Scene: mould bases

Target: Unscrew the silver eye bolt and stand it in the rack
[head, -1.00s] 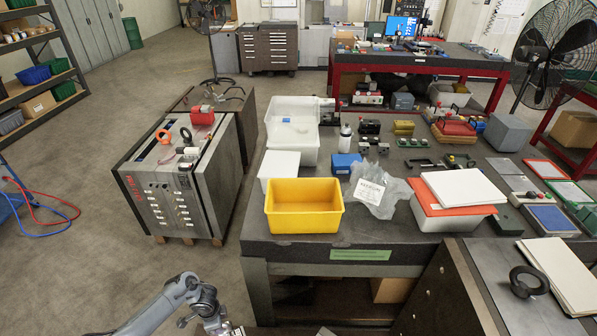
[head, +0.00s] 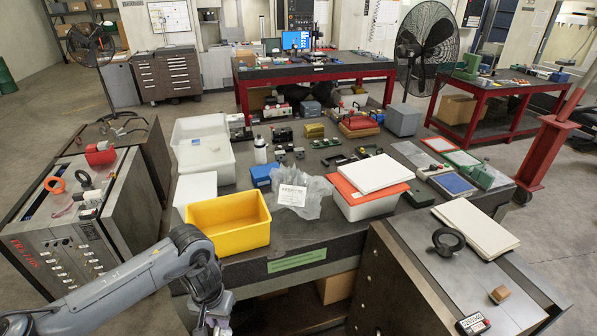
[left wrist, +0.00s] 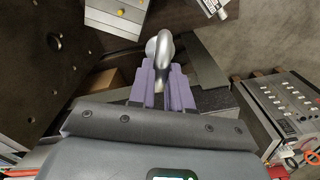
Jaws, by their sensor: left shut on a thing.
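The silver eye bolt (left wrist: 162,47) is in the left wrist view, its ring standing up from between the purple fingers. My left gripper (left wrist: 160,84) is shut on it. The fingers hide its lower part. In the head view my left gripper (head: 214,318) is at the bottom edge, partly cut off, in front of the grey workbench (head: 330,240); I cannot make out the eye bolt there. I cannot pick out the rack for certain in either view. My right gripper is not in view.
A mould base (head: 70,235) at left carries an orange eye bolt (head: 54,184) and a dark one (head: 83,178). A yellow bin (head: 230,240) stands at the bench's front edge.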

